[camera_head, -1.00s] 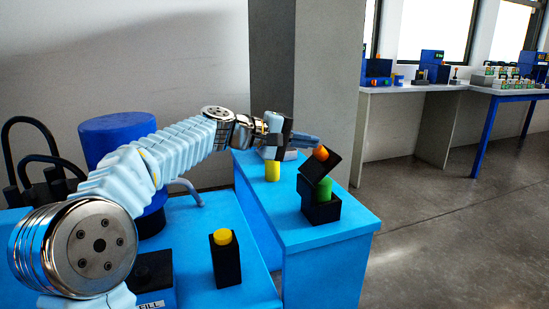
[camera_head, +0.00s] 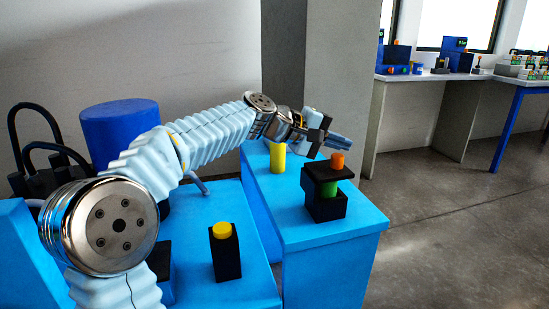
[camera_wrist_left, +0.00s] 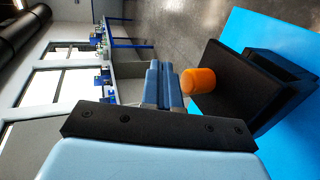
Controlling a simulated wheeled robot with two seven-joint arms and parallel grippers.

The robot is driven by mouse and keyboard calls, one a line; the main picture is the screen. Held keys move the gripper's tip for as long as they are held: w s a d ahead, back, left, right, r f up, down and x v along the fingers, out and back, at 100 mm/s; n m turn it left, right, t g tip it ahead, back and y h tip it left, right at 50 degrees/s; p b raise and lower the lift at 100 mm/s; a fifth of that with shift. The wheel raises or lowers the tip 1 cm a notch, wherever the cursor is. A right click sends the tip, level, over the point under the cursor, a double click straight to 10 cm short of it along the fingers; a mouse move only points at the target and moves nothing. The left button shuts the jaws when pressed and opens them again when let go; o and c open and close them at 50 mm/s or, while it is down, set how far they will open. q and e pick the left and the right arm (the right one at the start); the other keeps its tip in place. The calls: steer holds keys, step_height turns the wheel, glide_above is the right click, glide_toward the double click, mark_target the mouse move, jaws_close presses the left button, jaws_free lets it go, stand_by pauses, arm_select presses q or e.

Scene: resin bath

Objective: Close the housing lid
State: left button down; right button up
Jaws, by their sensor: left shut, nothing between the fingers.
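The black housing (camera_head: 325,208) stands on the blue bench, with a green cylinder (camera_head: 328,188) showing inside it. Its black lid (camera_head: 328,171), with an orange knob (camera_head: 338,160) on top, looks near level, with a gap to the housing where the green part shows. My left gripper (camera_head: 340,142) is shut and empty, just above and behind the knob. In the left wrist view its fingers (camera_wrist_left: 163,85) lie beside the orange knob (camera_wrist_left: 198,80) on the lid (camera_wrist_left: 238,85); I cannot tell whether they touch. My right gripper is out of view.
A yellow cylinder (camera_head: 277,157) stands on the blue bench (camera_head: 340,235), left of the housing. A black block with a yellow button (camera_head: 223,231) stands on the nearer blue surface. A blue drum (camera_head: 120,122) is behind my left arm. The bench's right end is clear.

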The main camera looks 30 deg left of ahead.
mark_target(340, 155)
arm_select(q)
steer(key=shift+w+d+f, duration=0.15)
steer(key=shift+f, duration=0.05)
stand_by(0.5)
steer(key=shift+r+p, duration=0.4)
steer(key=shift+r, duration=0.15)
step_height(340, 155, up, 4)
steer(key=p, duration=0.3)
steer(key=shift+r, duration=0.25)
step_height(340, 155, up, 8)
steer(key=shift+r, duration=0.2)
